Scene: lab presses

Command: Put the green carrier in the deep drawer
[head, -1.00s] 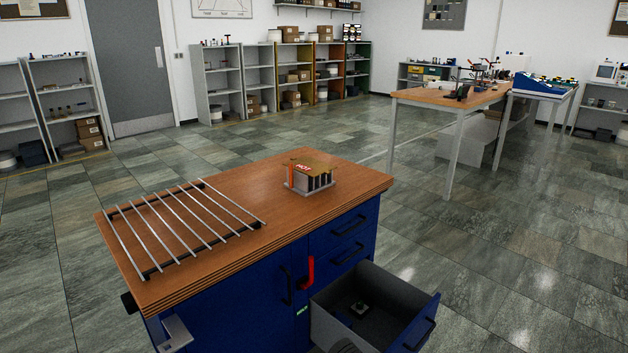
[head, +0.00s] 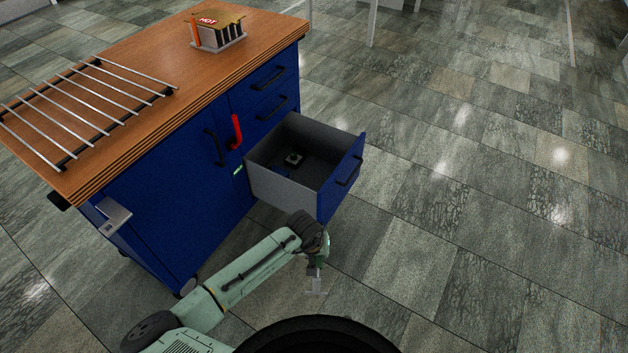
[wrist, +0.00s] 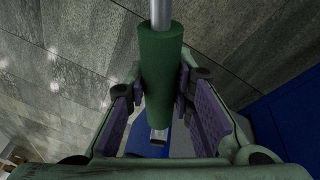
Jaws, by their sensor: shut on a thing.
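The green carrier (wrist: 162,65) shows in the wrist view as a green sleeve on a grey metal bar. My gripper (wrist: 160,98) is shut on the sleeve, with a purple-lined finger on each side. The deep drawer (head: 278,189) is the lowest on the blue cabinet. It is pulled out, with a small dark object (head: 293,159) inside.
The blue cabinet (head: 180,190) has a wooden top with a metal rack (head: 85,112) and a block marked HOT (head: 217,35). A red handle (head: 236,132) sticks out from its front. The tiled floor (head: 460,240) right of the drawer is clear.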

